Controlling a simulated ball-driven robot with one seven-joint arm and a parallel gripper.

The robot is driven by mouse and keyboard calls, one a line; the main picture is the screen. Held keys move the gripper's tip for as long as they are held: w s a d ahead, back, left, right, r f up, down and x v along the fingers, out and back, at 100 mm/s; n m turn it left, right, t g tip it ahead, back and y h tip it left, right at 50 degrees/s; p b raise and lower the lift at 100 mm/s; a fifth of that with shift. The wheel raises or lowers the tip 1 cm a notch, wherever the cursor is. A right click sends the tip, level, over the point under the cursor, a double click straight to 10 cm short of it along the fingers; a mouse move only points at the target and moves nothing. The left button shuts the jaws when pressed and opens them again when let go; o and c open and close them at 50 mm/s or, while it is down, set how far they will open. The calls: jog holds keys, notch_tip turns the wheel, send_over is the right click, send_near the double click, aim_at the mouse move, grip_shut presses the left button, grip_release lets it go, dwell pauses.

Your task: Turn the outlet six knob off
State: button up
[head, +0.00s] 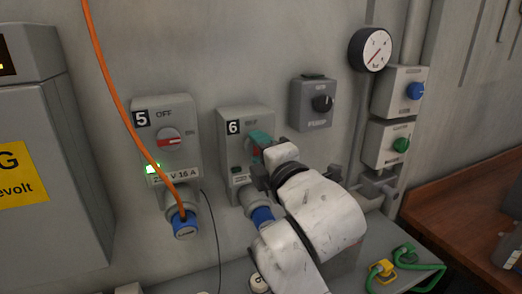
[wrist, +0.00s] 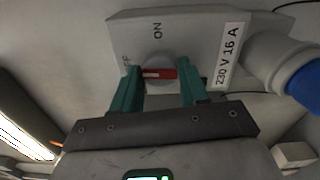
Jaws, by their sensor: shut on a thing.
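Outlet six (head: 234,125) is a grey wall box marked 6, with a blue-capped socket (head: 262,216) below. Its knob, a pale round dial with a red bar, shows in the wrist view (wrist: 160,73); in the head view my gripper mostly hides it. My gripper (head: 262,150) has its teal fingers on either side of the knob, shut on it, also in the wrist view (wrist: 161,80). In the wrist view the red bar lies crosswise between the fingers, roughly in line with OFF at left; ON is above. The small lamp on outlet six (head: 237,170) looks dark.
Outlet five (head: 163,110) is left of outlet six, its lamp green, with an orange cable (head: 120,95) plugged in. A box with a black knob (head: 312,103), a gauge (head: 371,49) and boxes with blue and green knobs are to the right. A green cable (head: 428,268) lies below.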

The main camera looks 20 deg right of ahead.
jog(key=shift+f+n, duration=0.1)
jog(key=shift+n, duration=0.4)
jog(key=o, duration=1.1)
jog(key=shift+c, duration=0.2)
jog(key=s, duration=1)
jog(key=shift+s+b, duration=0.35)
jog(key=shift+s, duration=0.05)
